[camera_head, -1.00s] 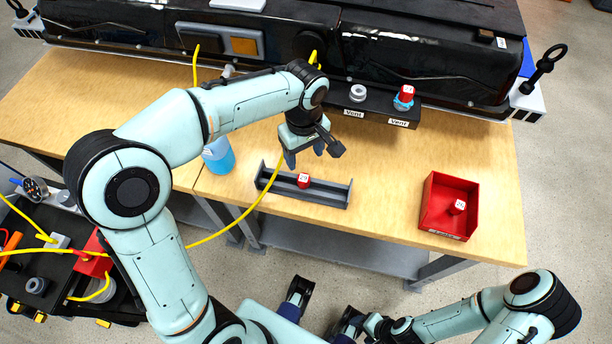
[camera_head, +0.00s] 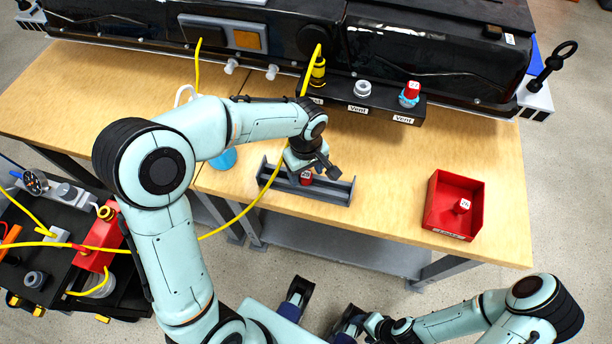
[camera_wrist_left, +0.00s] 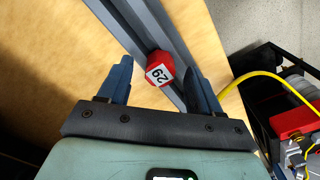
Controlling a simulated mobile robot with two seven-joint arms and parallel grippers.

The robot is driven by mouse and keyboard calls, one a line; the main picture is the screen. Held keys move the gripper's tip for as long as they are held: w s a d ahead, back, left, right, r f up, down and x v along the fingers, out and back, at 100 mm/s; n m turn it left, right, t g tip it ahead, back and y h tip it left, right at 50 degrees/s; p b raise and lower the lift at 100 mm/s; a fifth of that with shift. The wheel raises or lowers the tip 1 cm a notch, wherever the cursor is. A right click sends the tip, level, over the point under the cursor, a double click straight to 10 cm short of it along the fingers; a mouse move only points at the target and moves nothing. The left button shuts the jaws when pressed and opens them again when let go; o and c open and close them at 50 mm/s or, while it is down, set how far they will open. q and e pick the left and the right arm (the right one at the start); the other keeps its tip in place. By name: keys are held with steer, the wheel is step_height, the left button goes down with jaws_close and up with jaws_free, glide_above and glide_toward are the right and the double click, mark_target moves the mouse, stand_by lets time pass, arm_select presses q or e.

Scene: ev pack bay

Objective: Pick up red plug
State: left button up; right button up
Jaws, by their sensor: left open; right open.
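A red plug (camera_head: 305,178) with a white top label stands in a grey slotted rack (camera_head: 335,190) on the bench. In the left wrist view the red plug (camera_wrist_left: 160,68) shows the label 29 and lies between the fingertips, closer to the right finger. My left gripper (camera_head: 303,170) is open above the rack, and its fingers partly hide the plug in the head view. The left gripper (camera_wrist_left: 157,75) does not hold the plug. My right gripper (camera_head: 376,326) is low at the bottom edge, away from the bench, with its fingers hard to make out.
A red bin (camera_head: 434,205) at the right holds another red-and-white plug (camera_head: 462,205). A black vent block (camera_head: 385,108) at the back carries a red-capped fitting (camera_head: 410,94). A yellow cable (camera_head: 245,212) passes close to my left arm. Bench between rack and bin is clear.

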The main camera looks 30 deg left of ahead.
mark_target(306, 174)
arm_select(q)
steer(key=c, duration=1.1)
steer(key=shift+r, duration=0.1)
step_height(306, 174, up, 20)
steer(key=p, duration=0.3)
